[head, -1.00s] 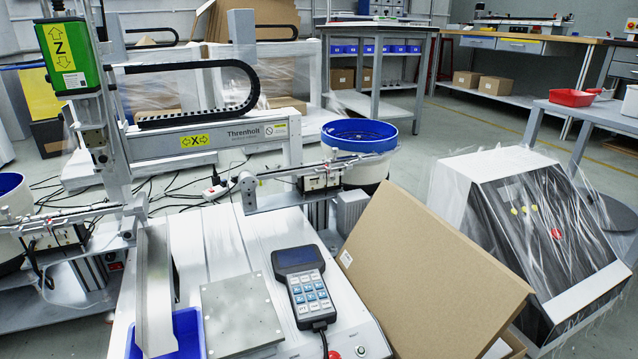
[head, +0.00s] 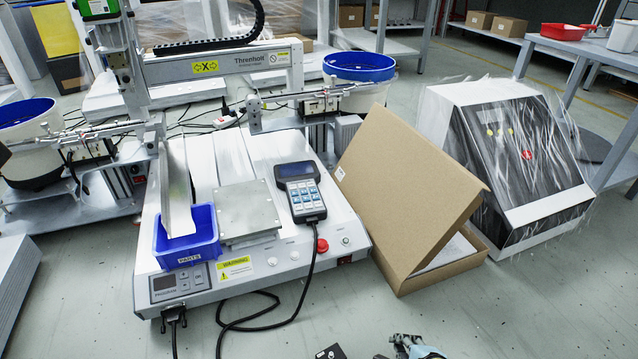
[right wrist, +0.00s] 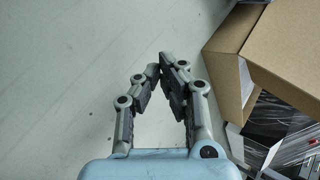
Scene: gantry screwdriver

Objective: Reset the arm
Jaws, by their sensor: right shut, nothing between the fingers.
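My right gripper (right wrist: 161,75) is shut and empty in the right wrist view, with its fingertips together above bare floor. In the head view the right gripper (head: 408,345) shows only in part at the bottom edge, in front of the machine and the cardboard box. The gantry screwdriver machine (head: 210,288) stands at centre left in the head view. Its upper part is cut off by the top edge. The handheld pendant (head: 300,190) lies on the machine's top, its cable hanging over the front. My left gripper does not show for certain in any view.
An open cardboard box (head: 400,180) leans beside the machine and also shows in the right wrist view (right wrist: 285,55). A plastic-wrapped console (head: 520,170) stands at right. A blue parts bin (head: 187,238) sits on the machine. The floor (head: 330,310) in front is mostly clear, with a cable on it.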

